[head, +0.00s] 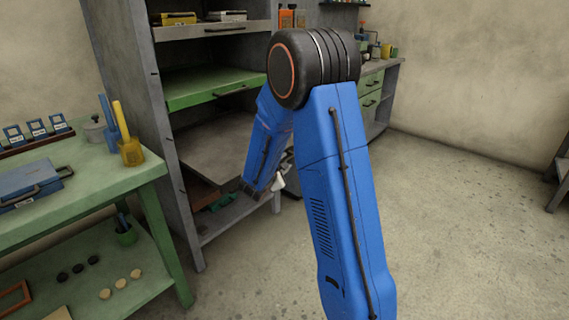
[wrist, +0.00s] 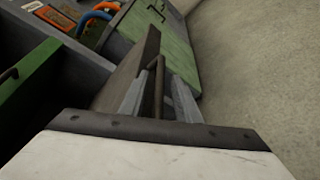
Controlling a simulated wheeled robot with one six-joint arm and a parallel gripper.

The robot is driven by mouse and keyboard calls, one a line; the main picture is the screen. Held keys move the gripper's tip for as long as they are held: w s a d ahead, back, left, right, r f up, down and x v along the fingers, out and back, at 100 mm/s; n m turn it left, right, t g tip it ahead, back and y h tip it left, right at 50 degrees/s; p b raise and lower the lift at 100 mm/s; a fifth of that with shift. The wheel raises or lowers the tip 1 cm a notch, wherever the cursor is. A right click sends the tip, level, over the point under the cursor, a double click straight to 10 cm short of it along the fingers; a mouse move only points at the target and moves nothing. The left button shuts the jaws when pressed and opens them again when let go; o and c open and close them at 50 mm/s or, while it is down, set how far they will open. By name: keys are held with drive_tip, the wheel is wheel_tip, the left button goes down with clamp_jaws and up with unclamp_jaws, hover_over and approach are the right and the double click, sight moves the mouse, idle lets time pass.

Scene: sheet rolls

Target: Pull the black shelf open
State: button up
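The black shelf (head: 218,143) is a dark flat board in the grey cabinet, below a green shelf. My blue arm hides its right front part in the head view. In the wrist view its dark front (wrist: 131,72) carries a thin bar handle (wrist: 159,80). My gripper (wrist: 160,82) has its two grey fingers apart, one on each side of the handle. A gap shows beside the bar, and I cannot see firm contact. In the head view my gripper is mostly hidden behind my arm; only a pale part of it shows.
The green shelf (head: 205,88) sticks out above the black one. A green workbench (head: 75,195) with a blue case (head: 32,184) stands at the left. A green drawer unit (head: 371,88) is beyond the cabinet. Open concrete floor (head: 450,210) lies to the right.

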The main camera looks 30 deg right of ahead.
drive_tip(key=v, duration=1.7)
drive_tip(key=shift+s, duration=0.1)
drive_tip(key=shift+r, duration=0.1)
drive_tip(key=s+d+r+m+g+y, duration=0.1)
drive_tip(key=s+d+r+m+g, duration=0.2)
drive_tip(key=s, duration=0.7)
drive_tip(key=s+d+r+m+g+y, duration=0.15)
drive_tip(key=s+d+m+g, duration=0.35)
drive_tip(key=s, duration=0.5)
drive_tip(key=s+a+r+m+t+y, duration=0.1)
drive_tip(key=s+a+m+t+y, duration=0.2)
drive_tip(key=s+a, duration=1.1)
drive_tip(key=m+y, duration=0.3)
drive_tip(key=y, duration=0.3)
drive_tip(key=shift+a+r+y, duration=0.2)
drive_tip(key=shift+r+y, duration=0.15)
drive_tip(key=shift+s, duration=0.15)
